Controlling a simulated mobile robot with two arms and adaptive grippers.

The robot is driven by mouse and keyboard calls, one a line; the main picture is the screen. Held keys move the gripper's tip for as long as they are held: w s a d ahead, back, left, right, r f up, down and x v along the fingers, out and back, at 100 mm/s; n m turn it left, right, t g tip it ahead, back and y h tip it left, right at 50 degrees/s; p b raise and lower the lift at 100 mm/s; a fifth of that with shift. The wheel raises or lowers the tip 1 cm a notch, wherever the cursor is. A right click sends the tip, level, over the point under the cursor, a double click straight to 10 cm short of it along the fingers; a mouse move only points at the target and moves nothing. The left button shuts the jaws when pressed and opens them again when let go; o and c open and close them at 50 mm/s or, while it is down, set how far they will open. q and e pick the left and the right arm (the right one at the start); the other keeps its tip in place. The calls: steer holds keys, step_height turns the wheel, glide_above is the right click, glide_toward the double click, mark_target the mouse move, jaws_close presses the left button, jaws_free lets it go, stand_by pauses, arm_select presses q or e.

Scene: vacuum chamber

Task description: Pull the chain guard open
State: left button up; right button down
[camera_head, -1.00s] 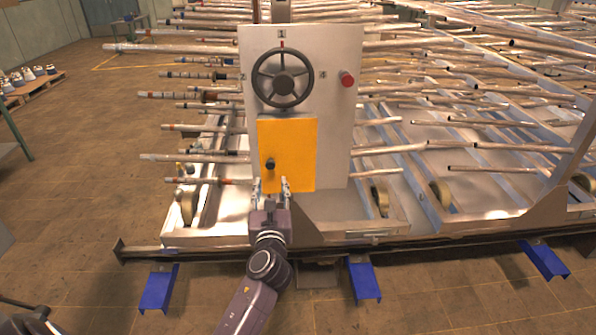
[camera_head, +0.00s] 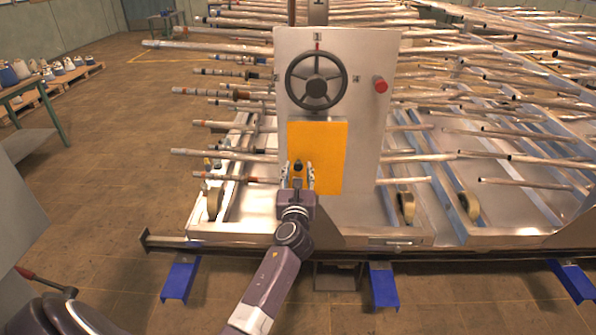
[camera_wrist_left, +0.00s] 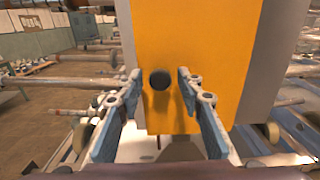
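The chain guard is a flat orange panel (camera_head: 322,150) on the front of a light grey upright plate, below a dark handwheel. A small black knob (camera_head: 298,166) sticks out near its lower left; it also shows in the left wrist view (camera_wrist_left: 160,80). My left gripper (camera_head: 299,170) is open in front of the panel, its fingertips on either side of the knob. In the left wrist view the gripper (camera_wrist_left: 158,84) has a clear gap between each finger and the knob. The panel lies flat against the plate. My right gripper is not in view.
The grey plate (camera_head: 394,60) carries the handwheel (camera_head: 316,82) and a red button (camera_head: 380,86). Long metal tubes fill the rack behind and stick out on both sides. Blue floor supports (camera_head: 180,280) stand in front. Floor on the left is mostly free.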

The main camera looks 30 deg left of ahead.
arm_select(q)
jaws_close()
